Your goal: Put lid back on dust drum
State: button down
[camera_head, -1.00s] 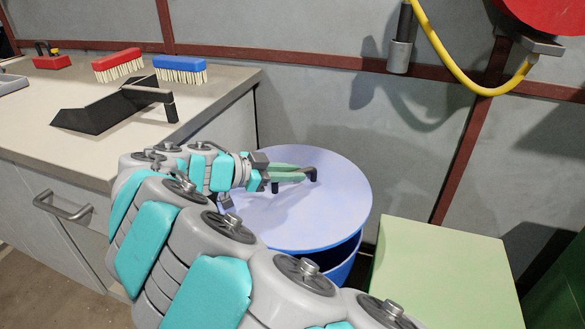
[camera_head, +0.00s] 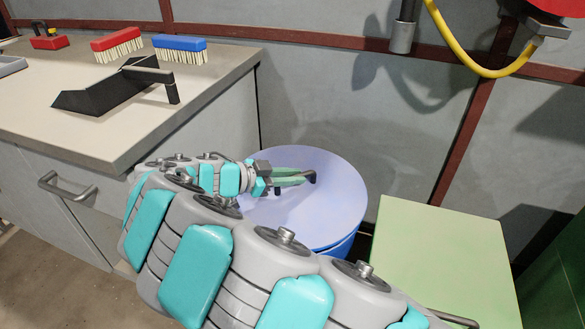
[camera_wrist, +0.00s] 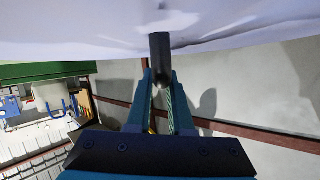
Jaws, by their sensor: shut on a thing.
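The lid (camera_head: 338,203) is a pale lavender-blue disc with a dark handle (camera_wrist: 159,52). It lies over the top of the blue dust drum (camera_head: 345,247), and its edge looks close to lined up with the drum. My arm hides the near left side, so I cannot tell whether the lid is seated all round. My gripper (camera_head: 304,177) is shut on the handle, reaching in from the left above the lid. In the wrist view my gripper (camera_wrist: 160,82) has the handle between its fingertips, with the lid's pale surface beyond.
A workbench (camera_head: 110,147) at left holds a black dustpan (camera_head: 105,95), a red brush (camera_head: 117,46) and a blue brush (camera_head: 180,48). A pale green surface (camera_head: 440,260) stands right of the drum. The grey wall (camera_head: 330,90) is close behind. A yellow hose (camera_head: 462,60) hangs at upper right.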

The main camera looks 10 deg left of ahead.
jog(key=shift+f, duration=0.7)
jog(key=shift+f+b, duration=0.45)
jog(key=shift+b, duration=0.6)
jog(key=shift+f+b, duration=0.1)
jog(key=shift+b, duration=0.2)
jog(key=shift+s+b, duration=0.1)
jog(key=shift+b, duration=0.85)
jog(key=c, duration=0.7)
grip_release()
jog(key=shift+c, duration=0.2)
